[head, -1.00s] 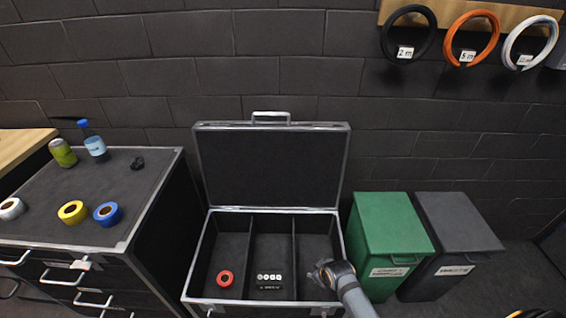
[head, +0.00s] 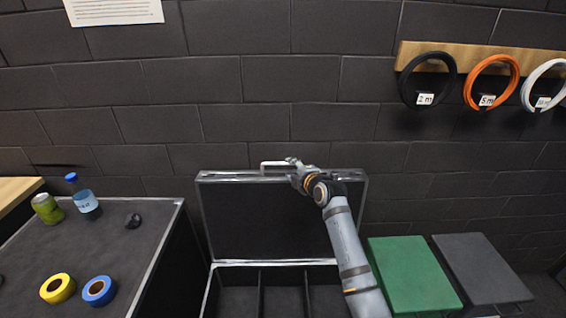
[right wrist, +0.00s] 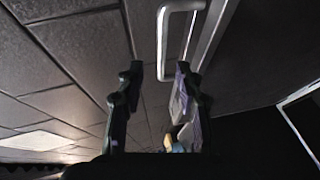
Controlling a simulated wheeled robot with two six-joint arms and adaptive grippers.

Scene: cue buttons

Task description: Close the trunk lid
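The trunk (head: 232,264) stands against the wall with its black lid (head: 250,222) upright and open. A metal handle (head: 268,164) sits on the lid's top edge. My right gripper (head: 292,163) is at the lid's top edge, beside the right end of the handle. In the right wrist view its two fingers (right wrist: 160,72) are apart, and the handle (right wrist: 163,40) shows at and beyond the fingertips. No grip on the handle is visible. My right arm hides part of the lid's right side. My left gripper is not in view.
A dark cabinet (head: 120,240) at left bears a can (head: 46,208), a bottle (head: 86,203) and tape rolls (head: 99,291). A green bin (head: 412,275) and a grey bin (head: 481,268) stand right of the trunk. Cable coils (head: 492,82) hang on the wall.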

